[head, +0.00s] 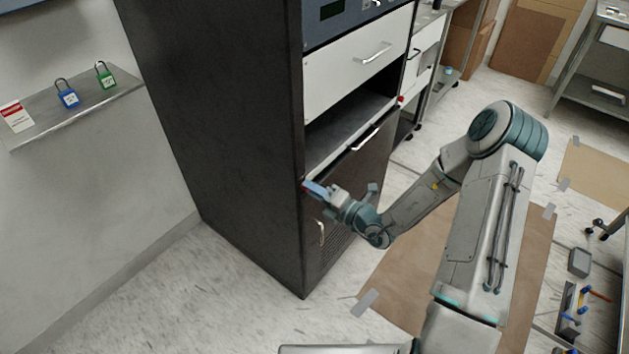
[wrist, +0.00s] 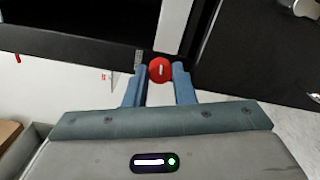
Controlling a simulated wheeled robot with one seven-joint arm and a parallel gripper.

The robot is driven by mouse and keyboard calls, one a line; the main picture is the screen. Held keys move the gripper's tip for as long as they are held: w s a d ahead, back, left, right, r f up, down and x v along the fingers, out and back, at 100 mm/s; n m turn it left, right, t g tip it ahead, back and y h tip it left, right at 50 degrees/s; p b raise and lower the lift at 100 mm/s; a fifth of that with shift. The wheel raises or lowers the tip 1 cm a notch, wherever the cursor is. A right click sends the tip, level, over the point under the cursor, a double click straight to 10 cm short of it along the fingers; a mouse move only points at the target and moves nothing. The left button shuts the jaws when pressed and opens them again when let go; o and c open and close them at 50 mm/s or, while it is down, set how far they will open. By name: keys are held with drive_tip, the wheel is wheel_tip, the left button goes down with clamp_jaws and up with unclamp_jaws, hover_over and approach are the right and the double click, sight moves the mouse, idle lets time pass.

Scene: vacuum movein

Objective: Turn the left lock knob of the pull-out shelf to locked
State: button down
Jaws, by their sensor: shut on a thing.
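The left lock knob (wrist: 160,69) is red and round with a short white mark, which runs roughly up and down in the wrist view. My gripper (wrist: 161,72) is closed around it, one blue finger on each side. In the head view my gripper (head: 314,189) is at the left front corner of the dark rack, and only a sliver of red shows past the fingertips. The pull-out shelf (head: 340,131) sits in the rack opening with a pale front edge and a handle (head: 366,139). The right red knob (head: 401,99) shows at its far end.
The dark rack (head: 230,140) has a white drawer (head: 358,65) above the shelf and a lower door with a handle (head: 321,233). A wall ledge (head: 80,108) at left holds a blue padlock (head: 67,98), a green padlock (head: 105,79) and a sign.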

drive_tip(key=shift+m+p, duration=0.6)
drive_tip(key=c, duration=1.2)
unclamp_jaws()
drive_tip(key=v, duration=1.4)
drive_tip(key=shift+b, duration=0.3)
drive_tip(key=shift+a, duration=0.1)
